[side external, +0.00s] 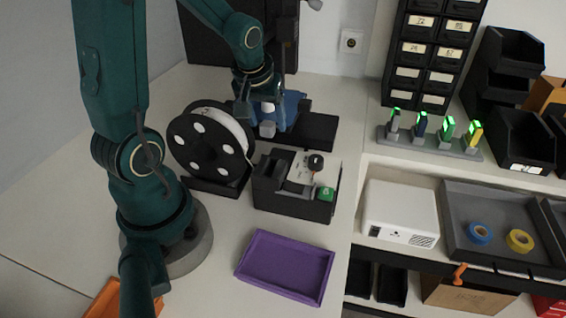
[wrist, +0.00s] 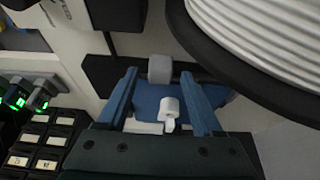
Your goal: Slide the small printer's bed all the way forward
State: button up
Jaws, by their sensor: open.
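The small printer stands at the back of the bench, with a dark base (side external: 318,132) and a dark upright behind my arm. A blue plate, which looks like its bed (wrist: 150,102), shows between my fingers in the wrist view. A grey block (side external: 267,130) sits at the plate's edge; it also shows in the wrist view (wrist: 160,68). A small white cylinder (wrist: 169,107) is nearer the camera. My gripper (side external: 270,114) is open over the bed, its blue fingers (wrist: 158,75) apart on either side of the block. I cannot tell whether they touch it. My wrist hides part of the printer.
A filament spool (side external: 205,143) stands close to the left of my gripper. A black box with a green part (side external: 290,205) is in front of the printer. A purple tray (side external: 285,267) lies nearer. Lit green-topped units (side external: 430,140) and drawers (side external: 432,50) are on the right.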

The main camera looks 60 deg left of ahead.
grip_shut()
jog(key=shift+w, duration=0.1)
dwell(1.4)
